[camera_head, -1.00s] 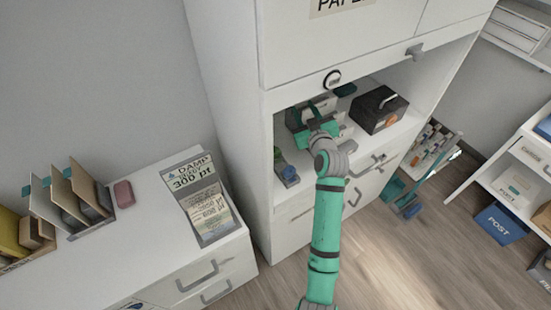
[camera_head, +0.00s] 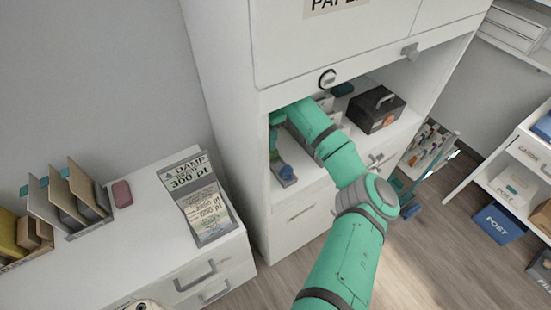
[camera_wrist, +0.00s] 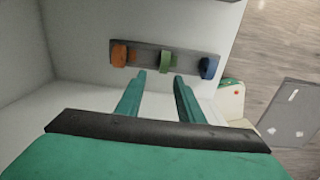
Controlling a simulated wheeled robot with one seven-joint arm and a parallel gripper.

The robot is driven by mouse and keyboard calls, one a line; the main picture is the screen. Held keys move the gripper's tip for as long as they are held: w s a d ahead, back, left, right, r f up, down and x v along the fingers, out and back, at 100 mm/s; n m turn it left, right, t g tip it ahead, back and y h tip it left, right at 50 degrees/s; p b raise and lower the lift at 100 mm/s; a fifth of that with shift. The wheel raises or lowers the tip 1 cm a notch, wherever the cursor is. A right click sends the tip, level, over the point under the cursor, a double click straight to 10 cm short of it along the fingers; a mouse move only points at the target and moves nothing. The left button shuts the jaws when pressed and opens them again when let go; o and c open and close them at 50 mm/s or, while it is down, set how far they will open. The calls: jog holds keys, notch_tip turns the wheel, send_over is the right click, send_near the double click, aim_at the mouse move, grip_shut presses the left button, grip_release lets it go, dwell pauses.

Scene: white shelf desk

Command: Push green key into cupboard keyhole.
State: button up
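The green key (camera_wrist: 165,62) sits in the middle of a dark grey strip (camera_wrist: 190,55) in the wrist view. An orange key (camera_wrist: 119,54) is left of it and a blue key (camera_wrist: 208,67) is right of it. My gripper (camera_wrist: 160,75) is open and empty. Its two fingers point at the strip, one on each side of the green key in the picture, with the key just beyond the tips. In the head view my gripper is inside the open bay, mostly hidden by my arm. A round dark lock (camera_head: 327,79) is on the cupboard front above the bay.
The bay's white wall stands close on the left in the wrist view. A black box with a handle (camera_head: 375,109) stands on the shelf to the right. A blue object (camera_head: 288,173) lies at the bay's front left. A low cabinet (camera_head: 150,235) stands left.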

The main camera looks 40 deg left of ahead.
aim_at(272, 155)
jog(key=shift+d+f, duration=0.25)
jog(key=shift+f, duration=0.3)
jog(key=shift+w+d+f, duration=0.1)
jog(key=shift+f, duration=3.05)
jog(key=shift+c, duration=0.6)
grip_shut()
